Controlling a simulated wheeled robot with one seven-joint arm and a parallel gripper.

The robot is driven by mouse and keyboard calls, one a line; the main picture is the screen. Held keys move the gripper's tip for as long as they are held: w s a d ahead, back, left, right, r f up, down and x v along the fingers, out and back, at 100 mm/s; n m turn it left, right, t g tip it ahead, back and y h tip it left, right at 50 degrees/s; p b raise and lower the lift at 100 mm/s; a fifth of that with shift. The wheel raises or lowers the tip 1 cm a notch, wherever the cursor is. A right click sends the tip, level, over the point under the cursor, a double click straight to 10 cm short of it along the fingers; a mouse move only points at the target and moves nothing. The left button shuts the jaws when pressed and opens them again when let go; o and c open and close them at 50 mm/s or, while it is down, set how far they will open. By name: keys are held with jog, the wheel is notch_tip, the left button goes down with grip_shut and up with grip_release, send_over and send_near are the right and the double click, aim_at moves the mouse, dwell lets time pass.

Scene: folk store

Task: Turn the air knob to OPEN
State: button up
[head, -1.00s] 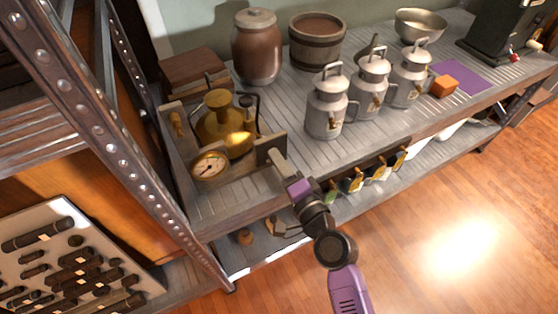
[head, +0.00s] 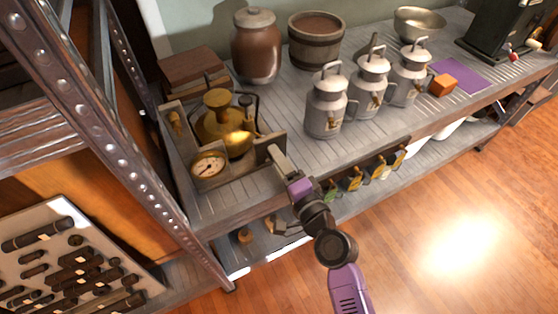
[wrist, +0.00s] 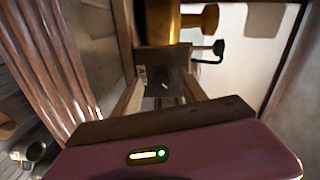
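The brass apparatus (head: 222,122) stands in a wooden tray at the left end of the shelf, with a round gauge (head: 208,164) at its front. A dark upright panel (head: 264,146) is at its right front corner. In the wrist view the panel (wrist: 165,58) carries a dark knob (wrist: 158,86) and a pale label with small lettering at its left; I cannot read the knob's setting. My gripper (head: 275,152) is right in front of the panel. In the wrist view my gripper (wrist: 162,92) has its fingers apart, one on each side of the knob; contact cannot be told.
Several metal milk cans (head: 327,105) stand to the right on the shelf. A brown jar (head: 257,48) and a wooden tub (head: 316,42) are behind. Several small-handled taps (head: 355,180) line the shelf's front edge. A riveted metal post (head: 118,135) rises at left.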

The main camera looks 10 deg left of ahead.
jog(key=v, duration=0.7)
jog(key=shift+s+d+b, duration=0.25)
jog(key=shift+s+b, duration=0.1)
jog(key=s+d+r+n+t+h+p, duration=0.1)
jog(key=s+d+r+n+t+h, duration=0.15)
jog(key=s+d, duration=0.35)
jog(key=s+d+r+n+t+h+p, duration=0.1)
jog(key=s+d+r+n+h, duration=0.1)
jog(key=s+d+h, duration=0.35)
jog(key=s+d+r+n+g+h+p, duration=0.1)
jog(key=s+d+r+n+p, duration=0.1)
jog(key=s, duration=0.9)
jog(key=s+d+r+n+g+p, duration=0.2)
jog(key=s+d+r, duration=0.3)
jog(key=s, duration=0.6)
jog(key=shift+d+n+h+p, duration=0.4)
jog(key=shift+d+p, duration=0.3)
jog(key=shift+d, duration=0.4)
